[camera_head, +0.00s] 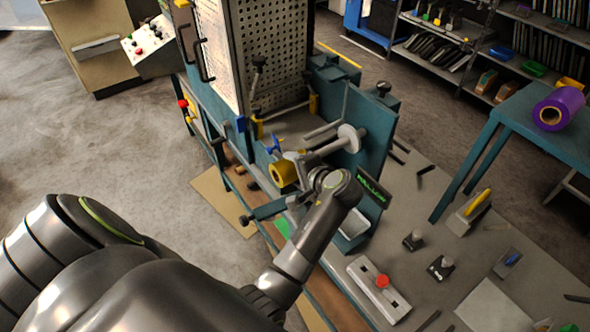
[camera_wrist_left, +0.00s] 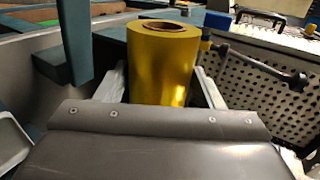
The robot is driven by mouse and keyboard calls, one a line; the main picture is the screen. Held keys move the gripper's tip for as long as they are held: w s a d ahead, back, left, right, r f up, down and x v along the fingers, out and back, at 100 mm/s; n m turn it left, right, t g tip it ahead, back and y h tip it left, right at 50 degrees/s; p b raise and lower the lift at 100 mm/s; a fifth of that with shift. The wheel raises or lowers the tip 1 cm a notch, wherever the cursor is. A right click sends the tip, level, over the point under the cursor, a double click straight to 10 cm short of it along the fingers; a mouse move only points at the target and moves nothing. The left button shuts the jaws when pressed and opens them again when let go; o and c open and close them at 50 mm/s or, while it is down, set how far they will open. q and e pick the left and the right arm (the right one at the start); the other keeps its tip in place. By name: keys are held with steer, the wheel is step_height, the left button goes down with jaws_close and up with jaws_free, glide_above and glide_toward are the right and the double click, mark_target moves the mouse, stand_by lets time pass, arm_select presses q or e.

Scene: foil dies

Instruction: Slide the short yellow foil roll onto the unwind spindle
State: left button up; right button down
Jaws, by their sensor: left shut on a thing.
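The short yellow foil roll (camera_head: 282,174) is held off the bench in front of the teal machine, at the end of my left arm. My left gripper (camera_head: 298,167) is shut on it. In the left wrist view the yellow roll (camera_wrist_left: 162,65) stands between the two pale fingers, its brown core opening facing up. The unwind spindle (camera_head: 329,148) appears to be the grey rod with a pale round flange (camera_head: 350,137), just right of and beyond the roll. The roll looks apart from it. My gripper partly hides the roll. My right gripper is not in view.
A teal upright plate (camera_head: 366,130) stands behind the flange. A blue knob (camera_head: 273,144) is close to the roll's far side. A perforated panel (camera_head: 268,50) rises behind. A dark label plate (camera_head: 374,187) is near my wrist. A purple roll (camera_head: 558,108) lies on a teal table.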

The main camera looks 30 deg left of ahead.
mark_target(335, 148)
arm_select(q)
steer(key=shift+w, duration=0.25)
steer(key=shift+w+d, duration=0.2)
steer(key=shift+w, duration=0.1)
steer(key=shift+w+d+b, duration=0.3)
steer(key=shift+w, duration=0.4)
steer(key=shift+w+d+b, duration=0.25)
steer(key=shift+w+b, duration=0.05)
steer(key=shift+w, duration=0.35)
steer(key=shift+w+d+b, duration=0.25)
steer(key=shift+w+b, duration=0.05)
steer(key=shift+w, duration=0.35)
steer(key=shift+w+d+b, duration=0.3)
steer(key=shift+w, duration=0.3)
steer(key=shift+w+d+b, duration=0.25)
steer(key=shift+w+b, duration=0.05)
steer(key=shift+w, duration=0.35)
steer(key=shift+w+d+b, duration=0.35)
steer(key=shift+w+b, duration=0.25)
steer(key=shift+w, duration=0.25)
steer(key=shift+w+d+b, duration=0.35)
steer(key=shift+w+b, duration=0.2)
steer(key=shift+w, duration=0.35)
steer(key=shift+w+d+b, duration=0.35)
steer(key=shift+w+b, duration=0.25)
steer(key=shift+w, duration=0.25)
steer(key=o, duration=1.2)
steer(key=shift+o, duration=0.4)
